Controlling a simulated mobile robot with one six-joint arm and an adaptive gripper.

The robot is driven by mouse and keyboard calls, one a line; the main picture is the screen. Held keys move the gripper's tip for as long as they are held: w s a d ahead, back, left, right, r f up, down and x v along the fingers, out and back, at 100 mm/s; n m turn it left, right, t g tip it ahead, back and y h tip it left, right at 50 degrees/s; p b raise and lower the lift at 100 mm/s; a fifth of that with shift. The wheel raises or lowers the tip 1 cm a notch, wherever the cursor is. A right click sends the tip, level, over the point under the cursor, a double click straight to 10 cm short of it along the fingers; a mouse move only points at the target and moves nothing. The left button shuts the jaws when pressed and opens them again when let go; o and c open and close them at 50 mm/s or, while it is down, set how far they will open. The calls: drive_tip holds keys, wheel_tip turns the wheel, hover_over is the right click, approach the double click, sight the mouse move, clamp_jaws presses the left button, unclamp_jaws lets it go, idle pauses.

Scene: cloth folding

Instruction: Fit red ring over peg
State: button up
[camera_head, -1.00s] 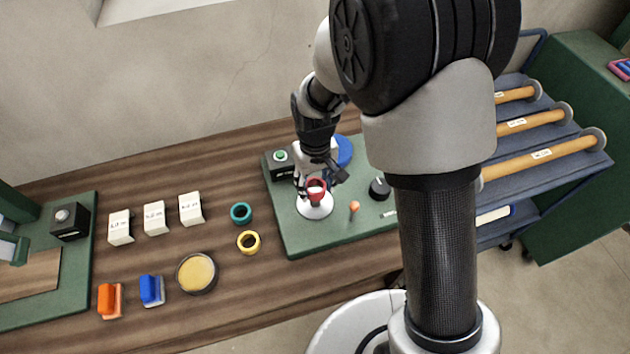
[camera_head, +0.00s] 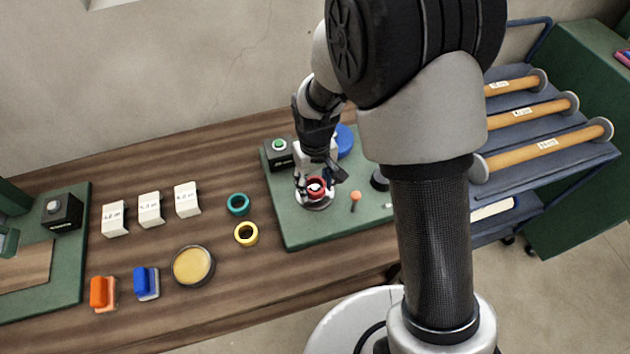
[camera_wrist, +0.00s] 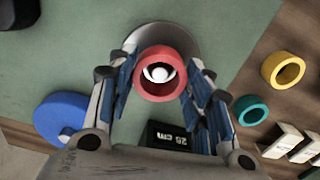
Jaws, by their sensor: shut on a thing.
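The red ring (camera_head: 316,186) is held between the fingers of my gripper (camera_head: 315,190), above the round metal base (camera_head: 320,205) on the green board. In the wrist view, the red ring (camera_wrist: 167,75) sits between the two fingertips of my gripper (camera_wrist: 162,76). The white rounded top of the peg (camera_wrist: 159,73) shows inside the ring's opening. The ring looks around or directly over the peg top; its exact height on the peg cannot be told. Part of the grey round base (camera_wrist: 186,38) shows behind the ring.
A teal ring (camera_head: 238,204) and a yellow ring (camera_head: 246,234) lie on the wooden table left of the green board (camera_head: 300,235). A blue disc (camera_head: 345,141) and a black box with a green button (camera_head: 279,153) are behind my gripper. An orange-topped pin (camera_head: 355,196) stands to its right.

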drive_tip(key=shift+f+b, duration=0.3)
drive_tip(key=shift+f, duration=0.15)
idle(0.3)
drive_tip(key=o, duration=0.9)
drive_tip(key=shift+o, duration=0.2)
wheel_tip(320, 180, up, 12)
idle(0.5)
